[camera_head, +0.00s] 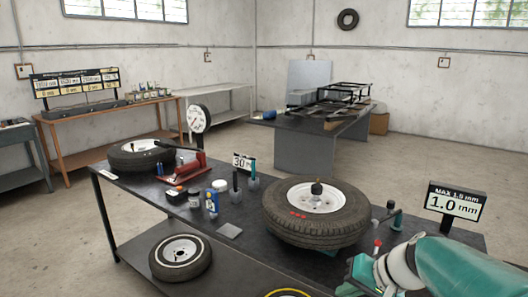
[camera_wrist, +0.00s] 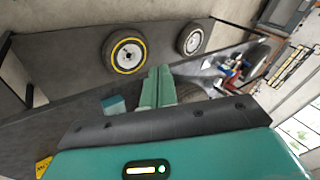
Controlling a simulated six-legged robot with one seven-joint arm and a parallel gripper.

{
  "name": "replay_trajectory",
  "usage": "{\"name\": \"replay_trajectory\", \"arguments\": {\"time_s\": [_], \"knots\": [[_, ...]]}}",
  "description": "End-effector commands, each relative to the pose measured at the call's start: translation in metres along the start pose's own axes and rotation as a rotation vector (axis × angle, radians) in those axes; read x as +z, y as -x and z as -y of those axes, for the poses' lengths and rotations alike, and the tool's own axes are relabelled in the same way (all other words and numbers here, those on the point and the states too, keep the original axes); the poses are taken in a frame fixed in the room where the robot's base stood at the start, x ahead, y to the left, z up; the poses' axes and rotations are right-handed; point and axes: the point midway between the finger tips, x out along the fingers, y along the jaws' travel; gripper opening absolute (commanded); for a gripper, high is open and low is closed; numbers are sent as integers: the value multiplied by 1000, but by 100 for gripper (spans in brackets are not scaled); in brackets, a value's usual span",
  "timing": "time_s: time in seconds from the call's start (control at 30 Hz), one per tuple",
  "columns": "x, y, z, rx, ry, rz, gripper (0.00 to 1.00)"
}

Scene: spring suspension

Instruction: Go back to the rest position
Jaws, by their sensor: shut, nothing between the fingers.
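My gripper (camera_wrist: 159,72) shows in the wrist view with its two green fingers together and nothing between them. In the head view, my teal and white arm comes in from the lower right. My gripper (camera_head: 362,272) is at the bottom edge there, by the near side of the dark workbench (camera_head: 125,186). The fingertips are cut off or hidden in that view. A large tire with a white rim (camera_head: 318,212) lies flat on the bench, up and left of my gripper and apart from it.
A display reading 1.0 mm (camera_head: 456,203) stands right of the tire, close above my arm. A red-capped item (camera_head: 376,246) and a teal-handled tool (camera_head: 395,218) are near my gripper. Small bottles, a red jack (camera_head: 188,168) and another tire (camera_head: 141,155) occupy the bench's left.

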Motion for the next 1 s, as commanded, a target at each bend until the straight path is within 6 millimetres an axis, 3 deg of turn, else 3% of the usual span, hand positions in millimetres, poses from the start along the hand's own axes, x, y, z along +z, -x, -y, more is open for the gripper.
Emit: {"name": "replay_trajectory", "arguments": {"time_s": [0.03, 0.2, 0.4, 0.6, 1.0], "knots": [[18, 6, 10, 47, 50, 9, 0], [67, 25, 20, 212, 182, 15, 0], [107, 50, 18, 377, 322, -52, 0], [121, 65, 12, 456, 393, -115, 0], [122, 66, 11, 465, 397, -120, 0]]}}
